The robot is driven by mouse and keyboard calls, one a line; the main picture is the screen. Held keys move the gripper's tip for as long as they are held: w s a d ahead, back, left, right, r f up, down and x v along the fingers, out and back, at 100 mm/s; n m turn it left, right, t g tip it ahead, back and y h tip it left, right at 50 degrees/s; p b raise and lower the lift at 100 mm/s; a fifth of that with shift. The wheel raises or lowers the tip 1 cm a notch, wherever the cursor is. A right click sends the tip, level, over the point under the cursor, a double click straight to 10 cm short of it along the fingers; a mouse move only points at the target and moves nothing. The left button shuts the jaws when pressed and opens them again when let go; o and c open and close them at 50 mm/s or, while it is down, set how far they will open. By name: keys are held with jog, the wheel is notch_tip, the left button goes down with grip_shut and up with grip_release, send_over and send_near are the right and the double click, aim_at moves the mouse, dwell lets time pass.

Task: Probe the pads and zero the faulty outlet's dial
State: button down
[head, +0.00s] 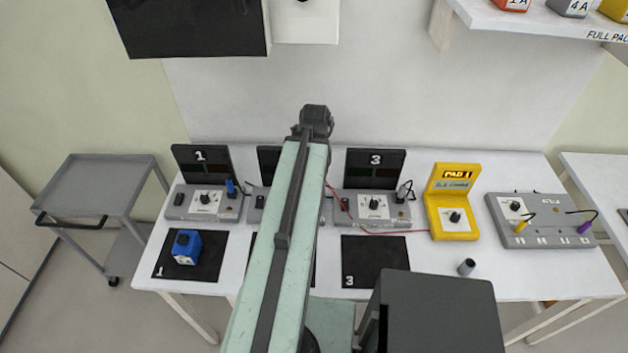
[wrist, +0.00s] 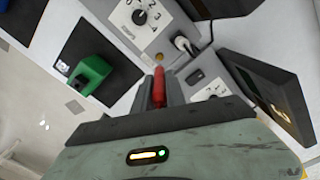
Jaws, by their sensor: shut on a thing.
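My gripper (wrist: 159,88) is shut on a red probe (wrist: 161,76) in the wrist view; the arm hides it in the head view. The probe's far end is close to a small gold pad (wrist: 159,57) on a grey outlet base; I cannot tell if they touch. A numbered dial (wrist: 139,17) shows beyond, another dial (wrist: 214,91) at right. In the head view outlet 1 (head: 203,203) and outlet 3 (head: 372,207) have dials; the middle outlet (head: 258,205) is mostly hidden. The yellow meter (head: 453,205) seems to read "PAD 1"; a red cable (head: 400,234) runs from it.
A blue block (head: 187,247) stands on mat 1 (head: 213,262); mat 3 (head: 375,256) is bare. A green block (wrist: 91,74) stands on a black mat in the wrist view. A grey panel (head: 540,219) with yellow and purple plugs is at right. A small cylinder (head: 467,267) stands near the front.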

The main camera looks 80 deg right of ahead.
jog(key=shift+f+b, duration=3)
jog(key=shift+f+b, duration=0.55)
notch_tip(320, 180, up, 7)
jog(key=p, duration=0.7)
jog(key=shift+r, duration=0.1)
dwell(1.6)
